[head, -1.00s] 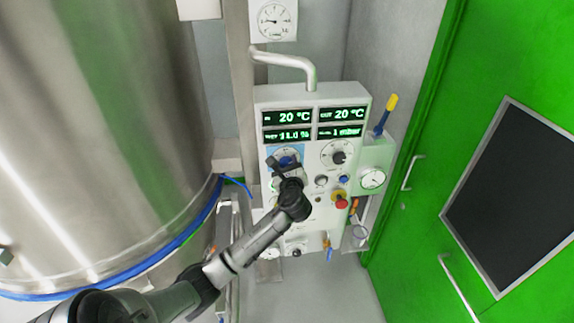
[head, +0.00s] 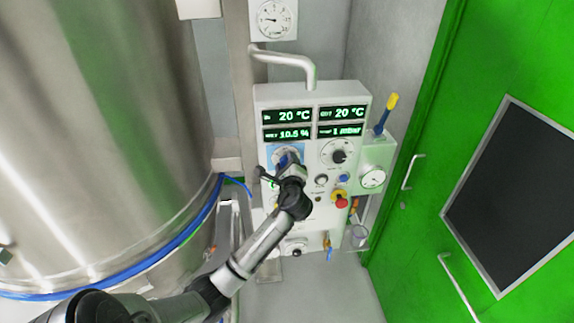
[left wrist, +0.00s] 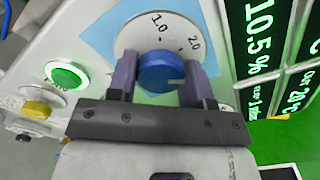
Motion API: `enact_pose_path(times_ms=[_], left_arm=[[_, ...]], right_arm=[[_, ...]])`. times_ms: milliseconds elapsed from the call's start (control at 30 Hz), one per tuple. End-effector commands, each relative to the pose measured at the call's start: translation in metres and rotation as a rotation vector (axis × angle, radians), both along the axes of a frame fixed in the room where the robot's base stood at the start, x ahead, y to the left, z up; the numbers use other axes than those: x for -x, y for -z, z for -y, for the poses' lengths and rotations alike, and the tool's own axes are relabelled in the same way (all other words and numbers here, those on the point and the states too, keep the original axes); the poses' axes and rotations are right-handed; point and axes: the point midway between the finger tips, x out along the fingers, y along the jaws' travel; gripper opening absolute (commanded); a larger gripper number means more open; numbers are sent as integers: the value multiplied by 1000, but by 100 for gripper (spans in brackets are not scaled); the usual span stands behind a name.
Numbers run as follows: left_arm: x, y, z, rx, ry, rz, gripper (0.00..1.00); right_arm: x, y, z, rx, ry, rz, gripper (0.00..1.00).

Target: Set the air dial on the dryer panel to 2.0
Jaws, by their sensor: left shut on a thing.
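The dryer panel (head: 310,97) is a pale upright box with green readouts. Its air dial (left wrist: 130,42) has a white scale plate on a blue patch, with 1.0 and 2.0 legible in the left wrist view. A blue knob (left wrist: 165,70) sits at its centre. My left gripper (left wrist: 160,78) is shut around the knob, one finger on each side. In the head view the left gripper (head: 286,166) is at the panel's left dial and covers much of it. I cannot clearly read which value the knob points to. My right gripper is not in view.
A second dial with a black knob (head: 338,156) is to the right. Below are a red emergency button (head: 341,202), a blue button (head: 343,178) and a lit green button (left wrist: 66,75). A steel vessel (head: 100,120) fills the left, a green door (head: 440,150) the right.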

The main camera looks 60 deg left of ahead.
Motion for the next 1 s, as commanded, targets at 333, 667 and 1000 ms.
enact_pose_path(times_ms=[333, 667, 1000], left_arm=[[0, 2, 0, 123, -1, 276, 23], [0, 1, 0, 196, -1, 443, 23], [0, 0, 0, 224, 0, 507, 23]], right_arm=[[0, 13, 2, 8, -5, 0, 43], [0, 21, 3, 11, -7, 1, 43], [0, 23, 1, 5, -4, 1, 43]])
